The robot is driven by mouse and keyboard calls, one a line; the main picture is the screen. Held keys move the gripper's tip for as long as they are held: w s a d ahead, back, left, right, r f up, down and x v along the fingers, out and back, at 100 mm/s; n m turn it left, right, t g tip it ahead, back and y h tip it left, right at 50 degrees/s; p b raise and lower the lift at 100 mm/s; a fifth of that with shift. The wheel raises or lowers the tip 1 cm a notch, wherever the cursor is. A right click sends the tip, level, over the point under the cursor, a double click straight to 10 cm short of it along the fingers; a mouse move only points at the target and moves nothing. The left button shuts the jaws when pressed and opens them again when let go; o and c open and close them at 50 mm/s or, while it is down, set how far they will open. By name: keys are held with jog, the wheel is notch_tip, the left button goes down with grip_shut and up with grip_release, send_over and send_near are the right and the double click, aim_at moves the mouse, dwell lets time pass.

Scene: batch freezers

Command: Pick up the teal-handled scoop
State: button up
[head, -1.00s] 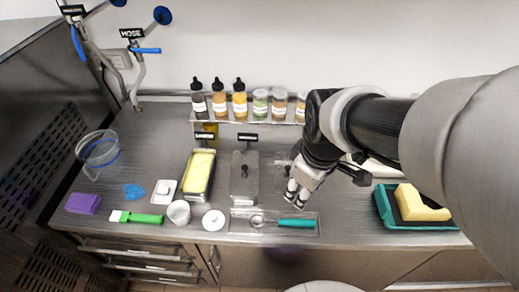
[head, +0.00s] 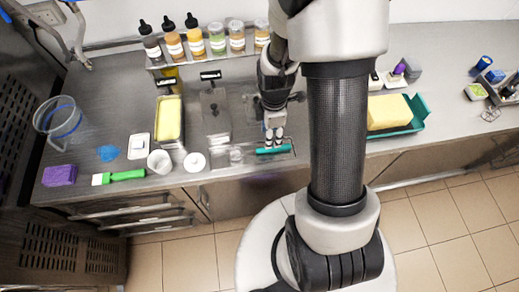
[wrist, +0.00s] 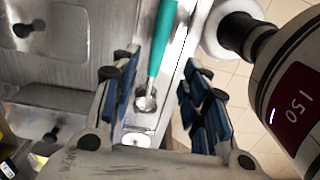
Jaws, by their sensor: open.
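The teal-handled scoop (head: 274,150) lies in a shallow steel tray (head: 252,164) at the counter's front edge. Its handle points right and its round metal bowl points left in the head view. My gripper (head: 272,139) points down over the handle, open and empty, partly hiding the scoop. In the wrist view the scoop (wrist: 163,40) shows between the two open fingers (wrist: 160,98), with its bowl near the palm. The fingers do not visibly touch it; the exact height gap cannot be told.
Lidded steel wells (head: 215,110) lie behind the tray. A white cup (head: 159,162) and a green-handled brush (head: 120,176) sit to the left. A teal tray with a yellow sponge-like block (head: 388,112) stands to the right. Bottles (head: 171,42) line the back shelf.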

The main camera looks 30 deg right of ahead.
aim_at(261, 151)
notch_tip(261, 151, down, 9)
jog(key=shift+w+r+b, duration=0.1)
jog(key=shift+w+b, duration=0.05)
jog(key=shift+b, duration=0.75)
jog(key=shift+c, duration=0.2)
grip_shut()
